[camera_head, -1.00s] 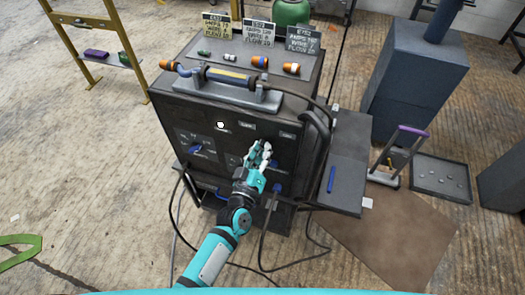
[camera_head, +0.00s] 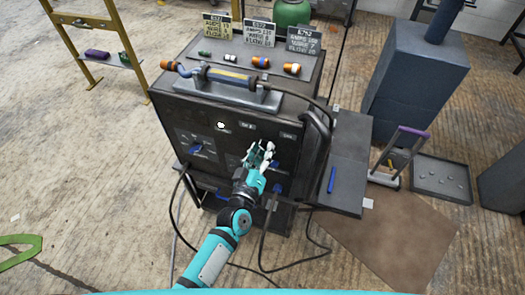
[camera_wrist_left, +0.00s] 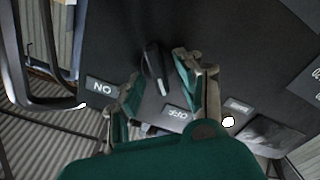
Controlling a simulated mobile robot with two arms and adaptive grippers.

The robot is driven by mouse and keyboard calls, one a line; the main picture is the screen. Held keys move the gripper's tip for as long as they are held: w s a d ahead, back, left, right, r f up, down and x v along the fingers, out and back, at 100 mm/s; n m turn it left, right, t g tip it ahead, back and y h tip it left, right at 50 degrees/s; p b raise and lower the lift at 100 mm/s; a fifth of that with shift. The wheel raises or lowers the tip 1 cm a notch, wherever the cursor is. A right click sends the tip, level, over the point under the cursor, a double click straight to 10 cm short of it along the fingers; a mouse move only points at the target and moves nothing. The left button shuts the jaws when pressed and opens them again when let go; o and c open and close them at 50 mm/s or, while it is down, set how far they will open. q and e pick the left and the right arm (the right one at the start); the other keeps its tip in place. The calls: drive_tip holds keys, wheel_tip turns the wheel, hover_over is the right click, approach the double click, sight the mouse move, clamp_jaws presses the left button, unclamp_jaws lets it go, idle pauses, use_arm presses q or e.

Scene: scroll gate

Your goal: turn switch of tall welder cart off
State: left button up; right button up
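The welder cart (camera_head: 225,120) is a dark box with a sloping front panel, in the middle of the head view. My left gripper (camera_head: 263,150) is at the right part of that panel. In the left wrist view the gripper (camera_wrist_left: 158,80) is open, one finger on each side of a dark switch knob (camera_wrist_left: 155,65). I cannot tell whether the fingers touch it. An ON label (camera_wrist_left: 102,88) is left of the knob and an OFF label (camera_wrist_left: 178,115) is below it, both upside down. The knob's lower end points down toward the OFF label. My right gripper is not in view.
A torch handle (camera_head: 230,80), small orange-tipped parts (camera_head: 291,69) and sign cards (camera_head: 260,33) are on the cart's top. A side shelf (camera_head: 347,170) sticks out on its right. Cables (camera_head: 265,235) hang in front. A yellow frame (camera_head: 90,40) stands at the left.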

use_arm(q)
drive_tip(key=v, duration=1.2)
